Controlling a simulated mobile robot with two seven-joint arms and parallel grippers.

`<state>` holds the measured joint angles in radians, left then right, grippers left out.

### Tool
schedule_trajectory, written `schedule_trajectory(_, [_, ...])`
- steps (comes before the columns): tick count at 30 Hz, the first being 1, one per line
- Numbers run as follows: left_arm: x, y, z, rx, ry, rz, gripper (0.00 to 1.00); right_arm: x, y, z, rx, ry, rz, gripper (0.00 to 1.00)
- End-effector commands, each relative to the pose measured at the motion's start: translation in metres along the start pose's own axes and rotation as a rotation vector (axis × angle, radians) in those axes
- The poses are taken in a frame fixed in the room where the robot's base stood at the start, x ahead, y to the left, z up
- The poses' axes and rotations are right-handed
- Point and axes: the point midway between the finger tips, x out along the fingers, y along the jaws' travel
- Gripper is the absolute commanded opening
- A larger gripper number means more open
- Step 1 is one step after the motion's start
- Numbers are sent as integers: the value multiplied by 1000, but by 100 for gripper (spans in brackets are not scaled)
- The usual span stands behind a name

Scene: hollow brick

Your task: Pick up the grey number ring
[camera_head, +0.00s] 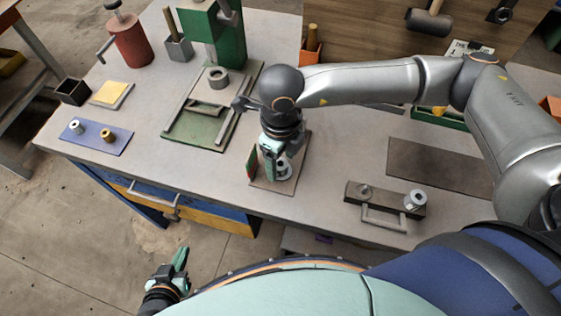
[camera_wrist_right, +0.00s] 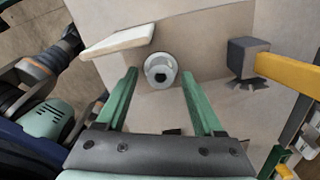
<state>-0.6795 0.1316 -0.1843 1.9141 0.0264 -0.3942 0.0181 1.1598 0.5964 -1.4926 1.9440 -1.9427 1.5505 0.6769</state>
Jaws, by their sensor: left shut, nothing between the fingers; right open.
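A grey ring (camera_head: 284,167) with a dark hole sits on a small brown board under my right gripper, partly hidden by it. In the right wrist view, the ring (camera_wrist_right: 160,69) lies beyond the fingertips, roughly centred between them, with no finger touching it that I can see. No number is readable on it. My right gripper (camera_head: 268,172) points down and is open; its two green fingers also show in the wrist view (camera_wrist_right: 160,80). My left gripper (camera_head: 181,262) is shut and empty, low at the left, away from the bench.
Another grey ring (camera_head: 217,76) sits on the green press. A dark block (camera_head: 385,198) with a handle carries a silver cylinder (camera_head: 415,200). A blue plate (camera_head: 95,137) holds two small parts. An upright green-red piece (camera_head: 252,163) stands beside my right gripper.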

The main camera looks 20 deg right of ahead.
Motion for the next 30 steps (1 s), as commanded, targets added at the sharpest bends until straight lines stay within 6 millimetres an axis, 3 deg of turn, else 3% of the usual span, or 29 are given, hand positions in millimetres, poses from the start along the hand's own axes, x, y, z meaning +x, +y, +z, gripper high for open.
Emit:
schedule_trajectory(10, [0, 0, 0, 0, 0, 0, 0, 9, 0, 0, -1, -1, 1, 67])
schedule_trajectory(27, [0, 0, 0, 0, 0, 0, 0, 8, 1, 0, -1, -1, 1, 3])
schedule_trajectory(30, [0, 0, -1, -1, 0, 0, 0, 8, 1, 0, -1, -1, 1, 0])
